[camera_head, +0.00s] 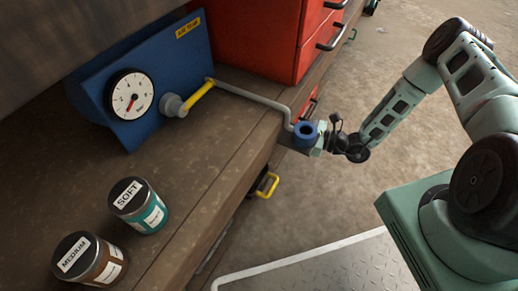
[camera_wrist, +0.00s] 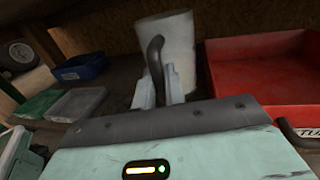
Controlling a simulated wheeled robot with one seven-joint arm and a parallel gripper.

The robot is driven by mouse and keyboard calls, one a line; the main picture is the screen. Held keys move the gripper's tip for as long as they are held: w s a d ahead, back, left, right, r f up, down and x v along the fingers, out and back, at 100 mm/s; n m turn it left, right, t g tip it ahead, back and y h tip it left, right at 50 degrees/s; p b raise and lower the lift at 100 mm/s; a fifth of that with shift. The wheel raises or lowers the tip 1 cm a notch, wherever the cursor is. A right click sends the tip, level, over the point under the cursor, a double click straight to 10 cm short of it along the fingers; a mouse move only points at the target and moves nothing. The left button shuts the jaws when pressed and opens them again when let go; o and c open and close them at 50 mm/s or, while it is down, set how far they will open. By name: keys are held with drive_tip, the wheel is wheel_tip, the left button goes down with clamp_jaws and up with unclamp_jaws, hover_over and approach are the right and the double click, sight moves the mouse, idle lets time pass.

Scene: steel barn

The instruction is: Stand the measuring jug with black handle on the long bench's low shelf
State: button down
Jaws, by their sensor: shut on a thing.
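The measuring jug (camera_wrist: 180,38) is a pale, cloudy vessel with a black handle (camera_wrist: 155,60), seen in the wrist view at top centre. It looks roughly upright. My gripper (camera_wrist: 160,88) is shut on the handle, with one pale finger on each side of it. The jug's base is hidden behind my fingers and wrist, so I cannot tell whether it touches the shelf. In the head view my gripper end is at the long bench's (camera_head: 215,190) edge, largely hidden, and the jug does not show. The low shelf (camera_wrist: 112,104) appears as a dark brown surface around the jug.
A red tray (camera_wrist: 255,93) stands close to the jug's right. A blue tray (camera_wrist: 82,68), a grey tray (camera_wrist: 78,104) and a green tray (camera_wrist: 38,106) lie to the left. Above, the bench holds a blue gauge box (camera_head: 170,70), two tins and a pipe (camera_head: 255,96) reaching the edge.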

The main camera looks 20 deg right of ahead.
wheel_tip(320, 180, down, 10)
drive_tip(key=b, duration=0.6)
drive_tip(key=shift+a, duration=0.1)
drive_tip(key=c, duration=1.9)
unclamp_jaws()
drive_tip(key=shift+f, duration=0.15)
drive_tip(key=o, duration=0.4)
